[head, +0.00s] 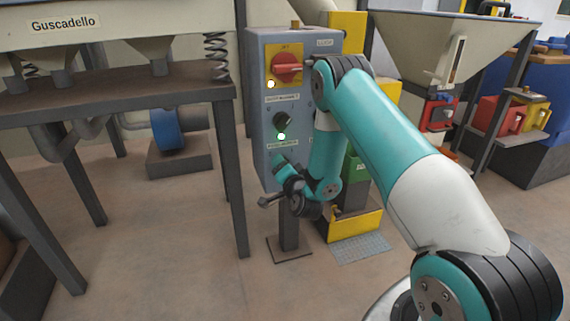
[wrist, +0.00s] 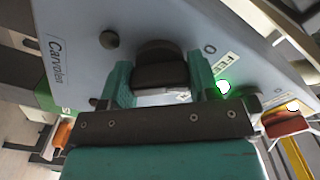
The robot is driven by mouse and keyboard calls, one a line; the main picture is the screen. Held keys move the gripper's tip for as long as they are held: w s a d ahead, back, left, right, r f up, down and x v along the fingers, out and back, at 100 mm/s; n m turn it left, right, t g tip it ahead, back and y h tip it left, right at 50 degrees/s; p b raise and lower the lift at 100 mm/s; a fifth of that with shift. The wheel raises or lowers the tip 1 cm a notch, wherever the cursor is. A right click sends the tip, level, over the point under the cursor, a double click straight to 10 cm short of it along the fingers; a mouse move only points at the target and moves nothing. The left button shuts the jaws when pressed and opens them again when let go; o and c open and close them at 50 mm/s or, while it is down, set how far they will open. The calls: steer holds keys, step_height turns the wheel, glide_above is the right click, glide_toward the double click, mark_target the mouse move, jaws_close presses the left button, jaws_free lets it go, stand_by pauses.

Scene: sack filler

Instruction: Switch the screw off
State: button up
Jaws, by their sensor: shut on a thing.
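A grey control cabinet (head: 258,120) stands in the middle of the head view. A red rotary switch (head: 287,67) on a yellow plate is at its top, with a lit lamp (head: 270,84) below. A black knob (head: 283,123) is under it, with a lit green lamp (head: 281,136). My gripper (head: 282,166) is at the cabinet's face below that lamp. In the wrist view its teal fingers are shut on a dark knob (wrist: 160,70), one on each side. The arm hides this knob in the head view. The green lamp (wrist: 223,87) also shows beside the right finger.
A steel table (head: 120,82) with a spring-mounted trough is on the left. A hopper (head: 445,40) is at the upper right. Open floor (head: 190,240) lies before the cabinet.

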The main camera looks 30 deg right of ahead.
steer(key=shift+a+f, duration=0.15)
stand_by(0.4)
steer(key=o, duration=0.8)
steer(key=shift+o, duration=0.6)
